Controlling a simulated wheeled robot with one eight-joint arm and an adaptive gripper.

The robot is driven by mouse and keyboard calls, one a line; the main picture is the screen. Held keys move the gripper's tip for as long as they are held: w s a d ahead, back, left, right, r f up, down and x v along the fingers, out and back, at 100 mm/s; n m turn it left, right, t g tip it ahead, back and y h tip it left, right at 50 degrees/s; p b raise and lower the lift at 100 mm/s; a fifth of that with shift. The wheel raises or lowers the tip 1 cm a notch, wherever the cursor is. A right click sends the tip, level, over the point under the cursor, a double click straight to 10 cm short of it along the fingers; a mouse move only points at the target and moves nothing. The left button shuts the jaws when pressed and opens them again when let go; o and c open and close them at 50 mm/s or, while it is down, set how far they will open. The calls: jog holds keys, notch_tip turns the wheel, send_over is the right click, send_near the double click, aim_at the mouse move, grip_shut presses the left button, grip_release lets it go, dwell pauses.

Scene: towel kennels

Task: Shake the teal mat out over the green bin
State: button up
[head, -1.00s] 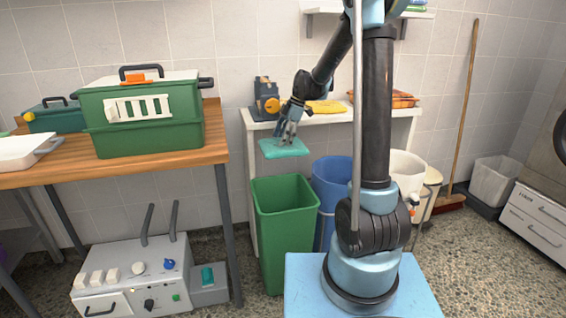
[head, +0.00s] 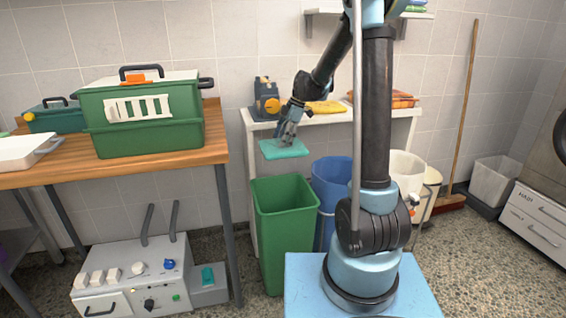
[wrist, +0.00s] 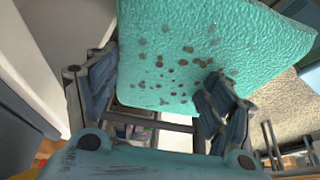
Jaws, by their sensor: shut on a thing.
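The teal mat (head: 284,149) hangs in the air above the open green bin (head: 286,222), apart from its rim. My gripper (head: 287,137) is shut on the mat from above. In the wrist view the mat (wrist: 200,45) fills the upper middle, and several dark brown specks lie on its textured face. The fingers of my gripper (wrist: 155,100) show on either side of the mat's near edge. The exact pinch point is hard to make out. The inside bottom of the bin is hidden.
A blue bin (head: 331,185) stands right of the green bin, and a white bin (head: 407,168) farther right. A white shelf (head: 340,118) with a yellow cloth (head: 325,107) is behind. A wooden table (head: 190,152) with a green crate (head: 150,130) is left.

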jog(key=shift+w+f, duration=0.1)
jog(key=shift+f, duration=2.75)
